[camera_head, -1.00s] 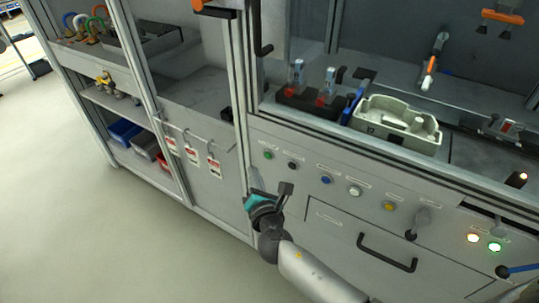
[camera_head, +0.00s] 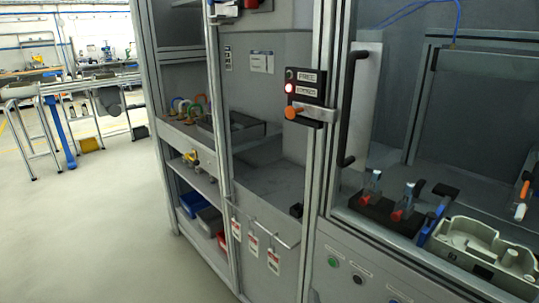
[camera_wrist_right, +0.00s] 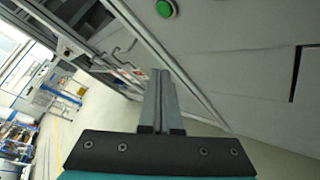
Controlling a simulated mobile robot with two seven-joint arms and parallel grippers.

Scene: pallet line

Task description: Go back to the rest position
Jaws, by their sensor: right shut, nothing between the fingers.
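My right gripper (camera_wrist_right: 162,100) shows in the right wrist view with its two fingers together and nothing between them. It points past the grey cabinet front, below and beside a green button (camera_wrist_right: 165,9), and appears clear of the panel. My left gripper is not in view.
The grey machine cabinet has a black door handle (camera_head: 350,108) and a panel with a lit red lamp (camera_head: 289,88). A beige housing (camera_head: 478,246) sits inside the opening. Red-and-white tags (camera_head: 253,244) hang from a rail. The floor (camera_head: 85,240) at left is clear.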

